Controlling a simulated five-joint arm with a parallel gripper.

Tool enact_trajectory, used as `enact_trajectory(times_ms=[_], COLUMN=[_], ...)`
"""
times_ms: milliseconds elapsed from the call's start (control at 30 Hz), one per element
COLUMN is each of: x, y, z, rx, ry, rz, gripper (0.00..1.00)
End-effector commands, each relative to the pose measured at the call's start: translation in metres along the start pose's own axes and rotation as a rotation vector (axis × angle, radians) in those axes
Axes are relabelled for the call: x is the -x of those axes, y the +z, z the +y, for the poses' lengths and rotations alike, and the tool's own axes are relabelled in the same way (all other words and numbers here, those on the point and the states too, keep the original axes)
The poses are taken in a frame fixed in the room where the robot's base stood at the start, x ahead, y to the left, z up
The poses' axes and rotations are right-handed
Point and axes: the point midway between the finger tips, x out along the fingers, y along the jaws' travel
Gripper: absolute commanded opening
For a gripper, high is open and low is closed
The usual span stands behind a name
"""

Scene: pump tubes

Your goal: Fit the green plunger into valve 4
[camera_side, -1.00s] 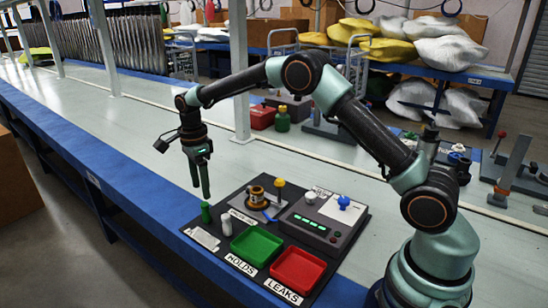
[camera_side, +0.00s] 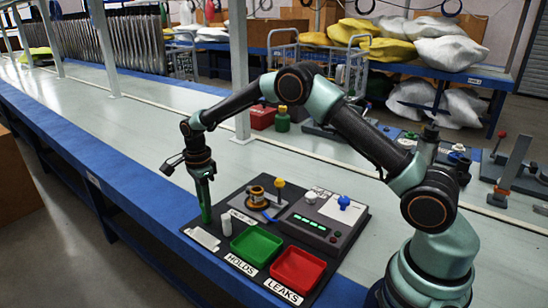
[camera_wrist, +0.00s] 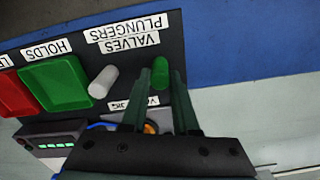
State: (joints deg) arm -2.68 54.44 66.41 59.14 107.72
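The green plunger (camera_wrist: 160,73) stands upright on the dark board, beside a pale grey cylinder (camera_wrist: 103,82). My gripper (camera_side: 206,219) points straight down at it. In the wrist view the fingers of my gripper (camera_wrist: 158,82) are apart, with the plunger between or just beyond their tips. A brass round fixture (camera_side: 257,195) stands behind on the board. In the wrist view its orange part is mostly hidden by my gripper. I see no number 4, so I cannot tell which part is valve 4.
A green tray (camera_side: 257,246) marked HOLDS and a red tray (camera_side: 298,268) marked LEAKS lie at the board's front. A grey test box (camera_side: 318,222) with green lights and a blue knob (camera_side: 344,202) stands right of the fixture. A yellow-topped post (camera_side: 279,184) rises nearby. The bench to the left is clear.

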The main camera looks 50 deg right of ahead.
Motion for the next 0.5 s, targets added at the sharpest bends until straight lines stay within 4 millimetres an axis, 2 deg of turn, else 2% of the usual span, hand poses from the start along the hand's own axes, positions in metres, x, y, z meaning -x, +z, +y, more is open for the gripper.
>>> enact_trajectory(times_ms=[333, 500], x=[0.002, 0.012], y=[0.0, 0.0], z=[0.0, -0.001], rx=[0.0, 0.0], ry=[0.0, -0.002], rz=[0.0, -0.001], gripper=[0.0, 0.0])
